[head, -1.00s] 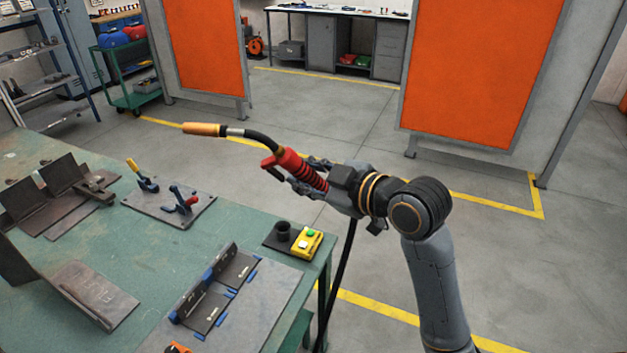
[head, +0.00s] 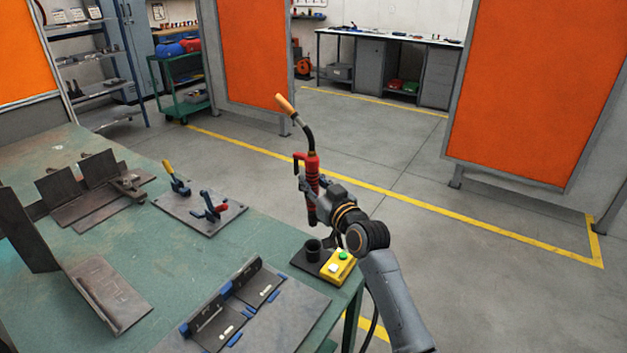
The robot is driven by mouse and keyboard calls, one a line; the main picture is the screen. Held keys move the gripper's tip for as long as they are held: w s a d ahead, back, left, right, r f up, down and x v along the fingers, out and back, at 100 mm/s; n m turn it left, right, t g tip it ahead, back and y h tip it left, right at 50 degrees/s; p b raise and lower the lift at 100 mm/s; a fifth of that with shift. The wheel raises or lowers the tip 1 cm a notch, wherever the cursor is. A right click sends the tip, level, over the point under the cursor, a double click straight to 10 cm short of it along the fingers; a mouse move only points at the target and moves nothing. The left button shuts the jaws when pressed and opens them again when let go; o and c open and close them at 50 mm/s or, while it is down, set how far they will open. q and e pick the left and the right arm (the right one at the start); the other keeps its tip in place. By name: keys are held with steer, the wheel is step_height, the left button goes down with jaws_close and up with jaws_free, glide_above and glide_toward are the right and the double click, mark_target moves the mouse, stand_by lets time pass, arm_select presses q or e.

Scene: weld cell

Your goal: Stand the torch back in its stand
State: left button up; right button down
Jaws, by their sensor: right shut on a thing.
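The welding torch (head: 312,171) has a red handle, a black bent neck and a copper-coloured nozzle that points up and to the left. My right gripper (head: 312,187) is shut on the red handle and holds the torch near upright. The torch's lower end shows just above the stand in the picture; the exact gap cannot be told. The stand is a small dark cup (head: 313,250) on a black plate at the table's right corner. Its opening shows and looks empty. My left gripper is not in view.
A yellow button box (head: 338,267) sits right beside the cup. The green table (head: 130,254) also bears a plate with toggle clamps (head: 200,212), steel angle pieces (head: 100,290) and a fixture with blue stops (head: 235,305). The torch cable hangs off the table's right edge.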

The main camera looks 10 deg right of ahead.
steer(key=shift+w+d+f, duration=0.15)
steer(key=shift+w+f, duration=0.05)
steer(key=shift+f, duration=0.2)
steer(key=b, duration=0.5)
glide_above(316, 223)
steer(key=w, duration=0.1)
steer(key=f, duration=0.5)
steer(key=shift+w+a+f, duration=0.2)
steer(key=shift+a+f, duration=0.05)
steer(key=shift+p, duration=0.3)
stand_by(0.9)
stand_by(0.4)
steer(key=shift+f+b, duration=2.15)
steer(key=shift+f, duration=0.75)
